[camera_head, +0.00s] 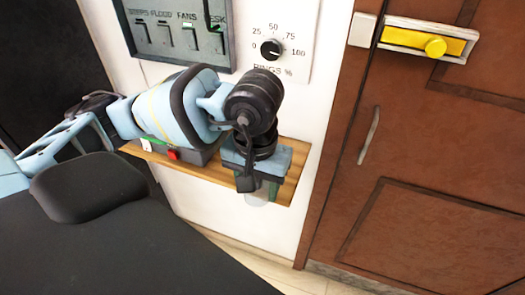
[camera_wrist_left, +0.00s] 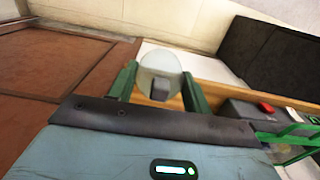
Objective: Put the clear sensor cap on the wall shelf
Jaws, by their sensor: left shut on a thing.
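The clear sensor cap (camera_wrist_left: 160,66) is a pale, translucent rounded piece between the two green fingers of my left gripper (camera_wrist_left: 158,86) in the left wrist view. In the head view my left gripper (camera_head: 262,188) points down at the right part of the wooden wall shelf (camera_head: 292,188). The cap (camera_head: 258,197) shows only as a pale bit below the fingers, overlapping the shelf's front edge. I cannot tell whether it touches the shelf. The shelf's wood also shows behind the fingers in the left wrist view (camera_wrist_left: 216,96). My right gripper is out of view.
A grey box with a red button (camera_head: 173,154) stands on the shelf's left part, partly hidden by my arm. Above are a switch panel (camera_head: 180,30) and a dial (camera_head: 271,49).

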